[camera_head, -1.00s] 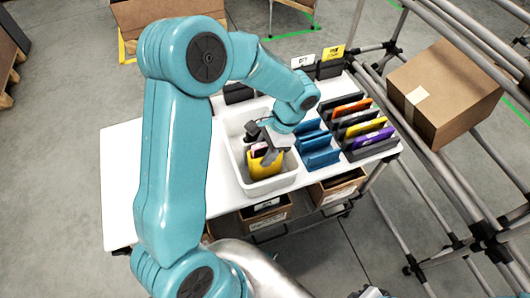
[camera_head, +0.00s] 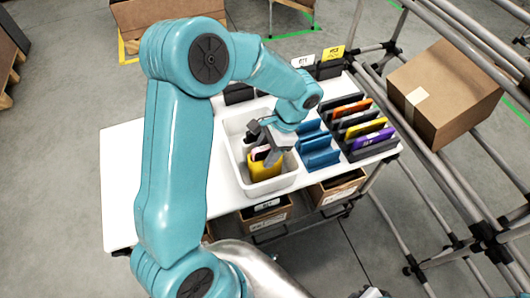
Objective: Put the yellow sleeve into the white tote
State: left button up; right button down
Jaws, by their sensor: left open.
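A yellow sleeve (camera_head: 265,167) stands inside the white tote (camera_head: 283,184), tilted, with a pinkish-white edge showing at its top. My left gripper (camera_head: 262,143) is open, just above the sleeve's upper edge and over the tote. Its fingers partly hide the top of the sleeve, and I cannot tell whether they touch it. Another yellow sleeve (camera_head: 368,127) stands in the dark rack (camera_head: 383,149) on the right of the table. My right gripper is not seen.
Blue holders (camera_head: 321,157) stand between the tote and the rack. Small sign stands line the table's back edge. The white table (camera_head: 122,175) is bare at left. Open cartons (camera_head: 338,189) sit below its front edge. A brown carton (camera_head: 445,92) rests on a pipe frame at right.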

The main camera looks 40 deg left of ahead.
pick_arm(q)
jog(key=v, duration=1)
jog(key=shift+r, duration=0.3)
jog(key=shift+d, duration=0.1)
